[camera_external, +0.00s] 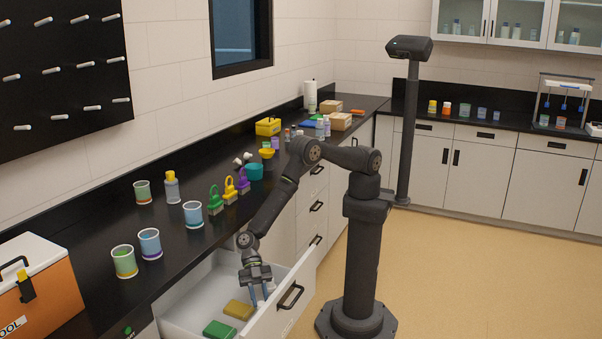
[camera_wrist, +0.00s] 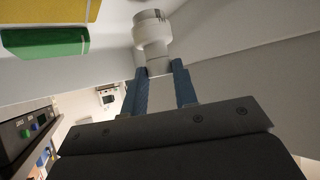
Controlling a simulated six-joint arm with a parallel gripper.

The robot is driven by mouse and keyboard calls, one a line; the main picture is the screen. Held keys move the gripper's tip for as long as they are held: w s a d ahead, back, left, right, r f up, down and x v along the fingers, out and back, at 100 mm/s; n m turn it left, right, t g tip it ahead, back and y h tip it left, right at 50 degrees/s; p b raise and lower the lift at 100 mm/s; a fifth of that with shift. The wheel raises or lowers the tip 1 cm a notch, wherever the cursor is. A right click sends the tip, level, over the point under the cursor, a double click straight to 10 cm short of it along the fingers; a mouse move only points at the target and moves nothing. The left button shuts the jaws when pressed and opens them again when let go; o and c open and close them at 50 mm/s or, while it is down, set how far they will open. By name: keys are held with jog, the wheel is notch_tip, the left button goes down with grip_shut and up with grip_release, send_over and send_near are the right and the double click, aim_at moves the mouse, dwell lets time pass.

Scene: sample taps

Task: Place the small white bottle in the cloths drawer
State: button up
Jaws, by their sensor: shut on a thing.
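The small white bottle (camera_wrist: 152,35) shows in the wrist view between the tips of my blue fingers. My gripper (camera_wrist: 159,70) is shut on it. In the external view my gripper (camera_external: 262,298) points down inside the open drawer (camera_external: 185,305), near its front wall and handle. The bottle cannot be made out clearly there. A yellow folded cloth (camera_external: 238,309) and a green one (camera_external: 219,329) lie on the drawer floor, to the left of my gripper. They also show at the upper left of the wrist view as yellow (camera_wrist: 45,10) and green (camera_wrist: 45,42) blocks.
The drawer's front wall with its handle (camera_external: 290,296) is close to my gripper. The black counter (camera_external: 110,210) above holds several beakers, coloured padlocks and an orange cool box (camera_external: 45,295). Bare drawer floor lies behind the cloths.

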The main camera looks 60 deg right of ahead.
aim_at(260, 305)
jog(key=shift+f, duration=1.5)
jog(key=shift+f, duration=0.2)
jog(key=o, duration=1)
jog(key=shift+r, duration=0.15)
jog(key=shift+w+d+r, duration=0.1)
jog(key=shift+w+r, duration=0.05)
jog(key=shift+r, duration=0.05)
jog(key=v, duration=0.7)
